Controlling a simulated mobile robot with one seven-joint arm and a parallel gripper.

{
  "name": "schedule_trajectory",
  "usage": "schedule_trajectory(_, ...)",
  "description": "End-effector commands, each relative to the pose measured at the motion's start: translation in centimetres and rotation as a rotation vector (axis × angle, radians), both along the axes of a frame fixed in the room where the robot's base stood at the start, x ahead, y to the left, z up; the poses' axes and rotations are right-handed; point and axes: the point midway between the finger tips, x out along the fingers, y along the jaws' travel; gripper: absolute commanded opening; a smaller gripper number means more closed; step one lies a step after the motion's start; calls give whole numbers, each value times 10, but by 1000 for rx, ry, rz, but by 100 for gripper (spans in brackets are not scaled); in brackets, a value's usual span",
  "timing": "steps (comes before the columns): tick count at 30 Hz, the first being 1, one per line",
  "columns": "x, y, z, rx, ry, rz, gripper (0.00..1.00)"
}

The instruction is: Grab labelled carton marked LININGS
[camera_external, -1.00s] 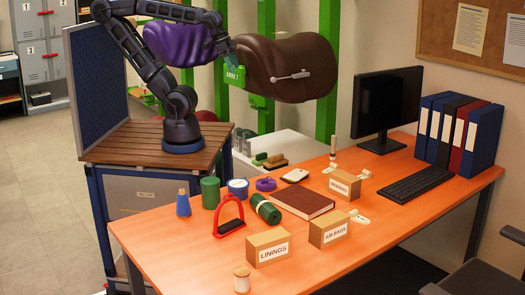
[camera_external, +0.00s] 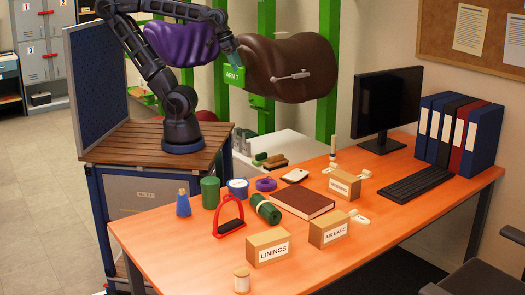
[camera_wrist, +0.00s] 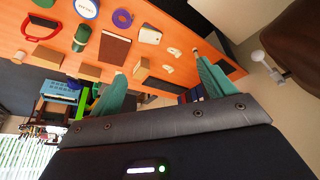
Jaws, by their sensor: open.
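The LININGS carton (camera_external: 267,247) is a small brown box with a white label, standing on the near part of the orange table. In the wrist view, a brown carton (camera_wrist: 46,56) near the red stirrup appears to be the same one, its label not readable there. My gripper (camera_external: 231,46) is far from it, raised at the back beside the brown saddle. In the wrist view my gripper (camera_wrist: 160,82) shows two teal fingers spread apart with nothing between them.
The AIR BAGS carton (camera_external: 328,228) and another labelled carton (camera_external: 345,185) stand on the table (camera_external: 190,262). A red stirrup (camera_external: 229,215), green roll (camera_external: 266,210), brown book (camera_external: 304,201) and thread spool (camera_external: 242,279) are near. The brown saddle (camera_external: 290,65) hangs close to my gripper.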

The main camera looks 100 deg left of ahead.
Motion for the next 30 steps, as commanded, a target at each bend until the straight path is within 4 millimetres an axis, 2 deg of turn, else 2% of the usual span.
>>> schedule_trajectory(8, 65, -41, 17, -87, 69, 42, 82)
schedule_trajectory(15, 121, -88, 21, -154, 137, 89, 82)
schedule_trajectory(23, 179, -150, 12, -214, 219, 145, 82)
schedule_trajectory(30, 225, -216, -9, -256, 301, 199, 82)
